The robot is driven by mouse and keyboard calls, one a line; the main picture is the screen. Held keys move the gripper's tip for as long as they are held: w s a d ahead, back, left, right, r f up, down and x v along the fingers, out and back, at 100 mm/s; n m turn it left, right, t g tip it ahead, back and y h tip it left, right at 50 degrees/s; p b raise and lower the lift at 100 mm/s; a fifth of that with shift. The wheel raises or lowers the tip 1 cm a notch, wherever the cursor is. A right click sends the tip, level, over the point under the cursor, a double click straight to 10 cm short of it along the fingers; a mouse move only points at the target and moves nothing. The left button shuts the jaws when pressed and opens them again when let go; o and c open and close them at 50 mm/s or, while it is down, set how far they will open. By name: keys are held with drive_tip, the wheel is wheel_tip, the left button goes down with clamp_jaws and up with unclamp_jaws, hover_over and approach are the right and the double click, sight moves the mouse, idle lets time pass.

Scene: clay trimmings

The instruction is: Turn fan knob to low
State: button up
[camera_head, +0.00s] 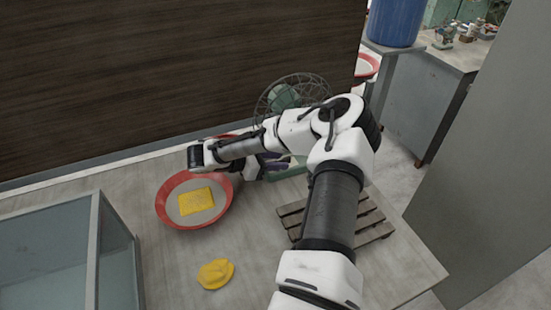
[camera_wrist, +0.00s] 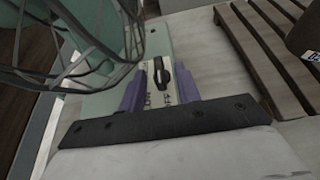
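The fan has a wire cage (camera_head: 287,97) and a pale green base (camera_wrist: 100,104). It stands on the table against the dark wall, partly hidden by my arm in the head view. In the wrist view a dark knob (camera_wrist: 183,82) sits on a pale label panel on the base. My gripper (camera_wrist: 160,75) has purple fingers spread apart, one on each side of the knob panel. Whether a finger touches the knob cannot be told. In the head view my gripper (camera_head: 270,163) is low by the base, mostly hidden by my arm.
A red-rimmed basin (camera_head: 165,211) with a yellow block (camera_head: 196,201) is left of my gripper. A yellow lump (camera_head: 215,274) lies nearer. A slatted wooden pallet (camera_head: 370,233) is right of the fan, and a glass-sided box (camera_head: 45,262) fills the left front.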

clamp_jaws()
drive_tip(key=shift+w+r+m+g+p, duration=0.1)
drive_tip(key=shift+r+m+g+p, duration=0.15)
drive_tip(key=shift+p, duration=0.3)
drive_tip(key=shift+w+f+m+g+h+p, duration=0.1)
drive_tip(key=shift+f+m+g+h+p, duration=0.15)
drive_tip(key=shift+m+g+p, duration=0.2)
unclamp_jaws()
drive_tip(key=b+v, duration=0.2)
drive_tip(key=v, duration=1.2)
drive_tip(key=shift+b, duration=0.4)
